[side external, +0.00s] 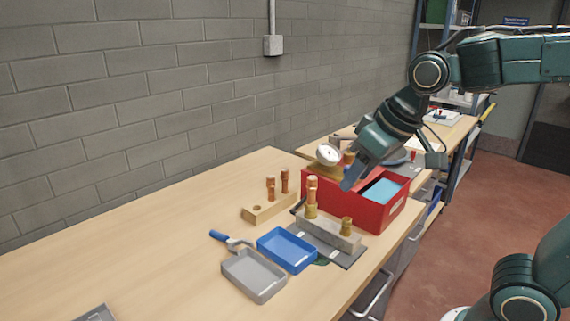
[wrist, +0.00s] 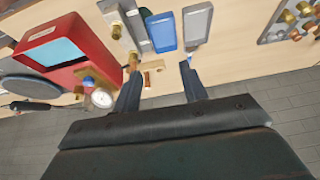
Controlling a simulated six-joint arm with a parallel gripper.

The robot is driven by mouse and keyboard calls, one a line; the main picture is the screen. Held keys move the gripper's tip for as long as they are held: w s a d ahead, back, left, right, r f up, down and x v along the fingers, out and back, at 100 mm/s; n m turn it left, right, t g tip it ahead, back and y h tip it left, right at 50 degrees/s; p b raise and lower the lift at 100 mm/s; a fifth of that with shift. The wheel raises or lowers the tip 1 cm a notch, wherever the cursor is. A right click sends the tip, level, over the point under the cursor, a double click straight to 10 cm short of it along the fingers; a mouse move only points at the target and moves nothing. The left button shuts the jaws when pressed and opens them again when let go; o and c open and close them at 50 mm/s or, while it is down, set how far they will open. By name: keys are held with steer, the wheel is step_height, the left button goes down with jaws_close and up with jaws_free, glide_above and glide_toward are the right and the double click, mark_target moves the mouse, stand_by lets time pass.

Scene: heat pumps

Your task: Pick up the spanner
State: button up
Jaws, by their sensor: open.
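The spanner (side external: 219,237) has a blue handle and a grey metal head. It lies on the bench beside the grey and blue trays, at their wall side, with its head close to the trays. In the wrist view a bit of blue near the right finger looks like its handle; the rest is hidden or too small to tell. My gripper (side external: 349,184) is above the red box, to the right of the spanner and well apart from it. In the wrist view my gripper (wrist: 160,70) has its two fingers apart with nothing held between them.
The red box (side external: 381,217) with a light blue panel stands below my gripper. A round gauge (side external: 327,153) is beside it. Copper fittings stand on a grey block (side external: 327,233) and a wooden block (side external: 268,210). Blue (side external: 287,250) and grey (side external: 253,275) trays lie nearby. The bench's left is mostly clear.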

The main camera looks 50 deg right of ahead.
steer(key=w+a+f, duration=0.2)
steer(key=w, duration=0.4)
steer(key=w+a+f, duration=0.1)
steer(key=w+a, duration=0.1)
steer(key=w, duration=0.4)
glide_toward(227, 237)
steer(key=shift+w+a+f+g, duration=0.1)
steer(key=shift+w+f, duration=0.25)
steer(key=shift+f, duration=0.2)
steer(key=shift+w+f+g, duration=0.1)
steer(key=shift+w+f, duration=0.25)
steer(key=shift+f, duration=0.2)
steer(key=shift+w+a+f+g, duration=0.1)
steer(key=shift+w+f, duration=0.25)
steer(key=shift+f, duration=0.2)
steer(key=shift+f, duration=0.1)
steer(key=shift+x, duration=2.45)
steer(key=shift+d, duration=0.15)
jaws_close()
